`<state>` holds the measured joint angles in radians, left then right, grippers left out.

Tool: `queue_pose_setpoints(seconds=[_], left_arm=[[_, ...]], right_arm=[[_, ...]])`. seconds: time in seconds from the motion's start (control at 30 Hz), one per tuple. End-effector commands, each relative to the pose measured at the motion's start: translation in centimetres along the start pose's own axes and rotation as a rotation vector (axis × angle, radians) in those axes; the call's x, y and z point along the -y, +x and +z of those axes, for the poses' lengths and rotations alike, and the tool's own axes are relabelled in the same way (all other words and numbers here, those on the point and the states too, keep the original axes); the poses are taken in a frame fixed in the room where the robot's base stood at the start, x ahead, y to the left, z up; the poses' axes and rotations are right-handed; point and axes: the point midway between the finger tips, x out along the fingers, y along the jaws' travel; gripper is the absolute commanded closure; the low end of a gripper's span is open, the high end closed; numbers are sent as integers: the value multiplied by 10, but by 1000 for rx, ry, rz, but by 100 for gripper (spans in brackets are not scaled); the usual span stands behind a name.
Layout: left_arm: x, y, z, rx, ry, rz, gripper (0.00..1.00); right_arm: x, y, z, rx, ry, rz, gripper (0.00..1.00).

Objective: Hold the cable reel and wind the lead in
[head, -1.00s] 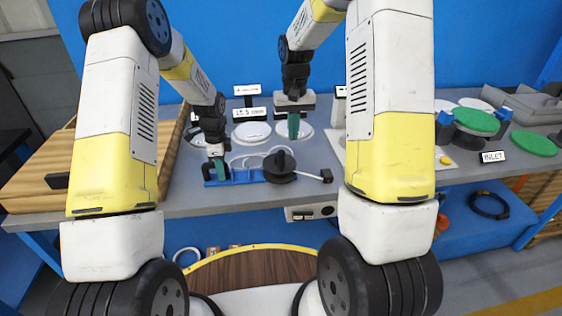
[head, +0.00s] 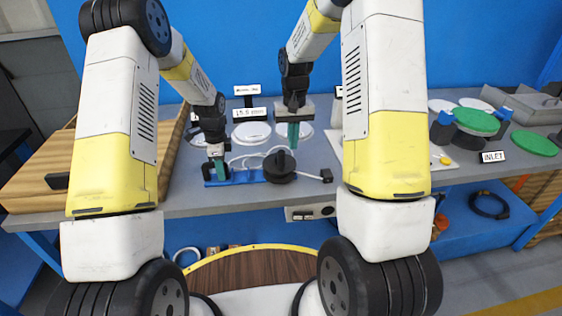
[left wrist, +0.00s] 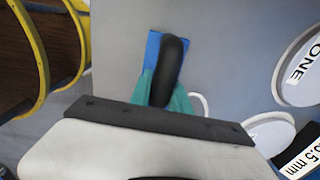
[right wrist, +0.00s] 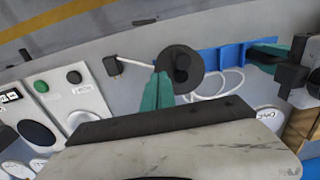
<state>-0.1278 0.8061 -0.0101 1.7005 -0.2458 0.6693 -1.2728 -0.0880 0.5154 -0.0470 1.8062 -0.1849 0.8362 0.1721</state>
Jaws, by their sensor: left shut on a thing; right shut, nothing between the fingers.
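The cable reel is a blue bar frame (head: 250,177) lying on the grey bench, with a round black drum (head: 279,169) and upright crank knob at its right end. My left gripper (head: 219,170) is shut on the frame's left end. In the left wrist view its fingers close around a black grip (left wrist: 173,65). My right gripper (head: 293,143) is shut and empty, above and just behind the drum. In the right wrist view its fingertips (right wrist: 159,80) show beside the drum. The white lead (head: 247,157) lies in loops behind the frame; its black plug (head: 326,175) rests right of the drum.
White round plates (head: 252,132) and small label signs stand behind the reel. A white control panel (right wrist: 70,100) with buttons lies to the right. Green discs (head: 476,120) are further right. A wooden crate (head: 40,172) stands at the left.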

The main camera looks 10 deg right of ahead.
Motion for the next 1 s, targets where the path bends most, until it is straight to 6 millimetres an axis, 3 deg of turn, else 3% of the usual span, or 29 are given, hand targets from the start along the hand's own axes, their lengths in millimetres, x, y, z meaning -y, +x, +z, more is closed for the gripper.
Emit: queue_pose_setpoints(seconds=[0.5, 1.0], left_arm=[[0, 0, 0, -1, 0, -1, 100], [0, 0, 0, -1, 0, -1, 100]], right_arm=[[0, 29, 0, 1, 0, 0, 100], [5, 30, 4, 1, -1, 0, 100]])
